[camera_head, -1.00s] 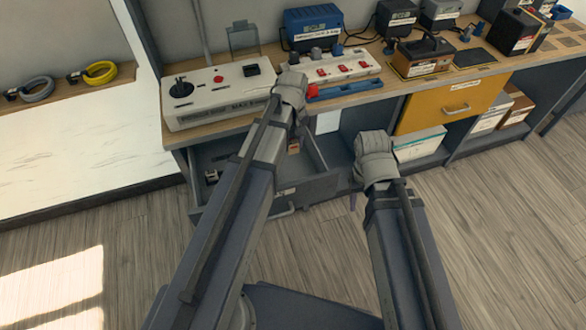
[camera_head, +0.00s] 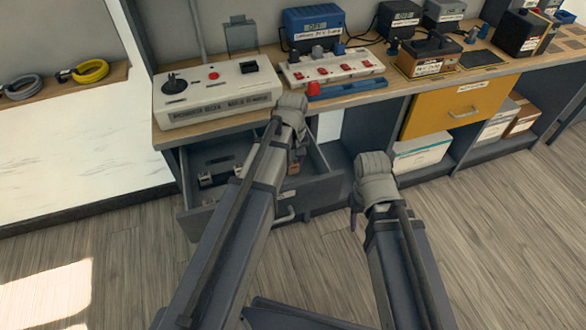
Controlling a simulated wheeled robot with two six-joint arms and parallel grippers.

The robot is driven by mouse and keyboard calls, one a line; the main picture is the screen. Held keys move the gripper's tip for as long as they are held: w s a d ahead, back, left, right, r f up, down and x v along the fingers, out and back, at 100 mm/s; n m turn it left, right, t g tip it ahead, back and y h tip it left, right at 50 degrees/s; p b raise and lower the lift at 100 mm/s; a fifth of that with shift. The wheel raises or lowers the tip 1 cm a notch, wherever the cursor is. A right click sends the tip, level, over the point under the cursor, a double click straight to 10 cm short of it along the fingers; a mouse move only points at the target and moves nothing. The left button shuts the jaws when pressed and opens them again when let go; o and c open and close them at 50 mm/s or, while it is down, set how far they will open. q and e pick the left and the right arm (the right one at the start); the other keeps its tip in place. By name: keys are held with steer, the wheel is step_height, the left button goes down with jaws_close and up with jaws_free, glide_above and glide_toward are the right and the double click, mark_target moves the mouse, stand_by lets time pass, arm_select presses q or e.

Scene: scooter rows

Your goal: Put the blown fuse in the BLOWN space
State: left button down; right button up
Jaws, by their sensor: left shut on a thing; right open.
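My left gripper (camera_head: 298,154) is over the right part of the open grey drawer (camera_head: 254,205) under the bench. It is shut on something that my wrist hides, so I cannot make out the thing. My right gripper (camera_head: 354,216) is open, in front of the bench and right of the drawer, its fingers mostly hidden behind its wrist. The drawer has dark fittings (camera_head: 206,181) on its left and a small brown piece (camera_head: 293,168) near my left gripper. I cannot pick out the blown fuse or read a BLOWN label.
A yellow drawer (camera_head: 460,107) is shut at right. The floor in front is clear.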

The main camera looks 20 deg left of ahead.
mark_target(293, 162)
arm_select(q)
steer(key=shift+f, duration=0.2)
arm_select(e)
steer(key=shift+f, duration=0.2)
arm_select(q)
steer(key=shift+f, duration=0.1)
steer(key=shift+f, duration=0.15)
steer(key=shift+c, duration=2.1)
jaws_free()
arm_select(e)
steer(key=shift+f, duration=0.15)
arm_select(q)
steer(key=shift+r, duration=0.25)
step_height(293, 162, up, 12)
steer(key=p, duration=1.2)
steer(key=s+d+m+y, duration=0.1)
steer(key=s+d+m, duration=0.9)
steer(key=s, duration=0.5)
steer(key=shift+d+m, duration=0.3)
steer(key=shift+d, duration=0.35)
arm_select(e)
step_height(293, 162, up, 12)
arm_select(q)
steer(key=shift+s, duration=0.1)
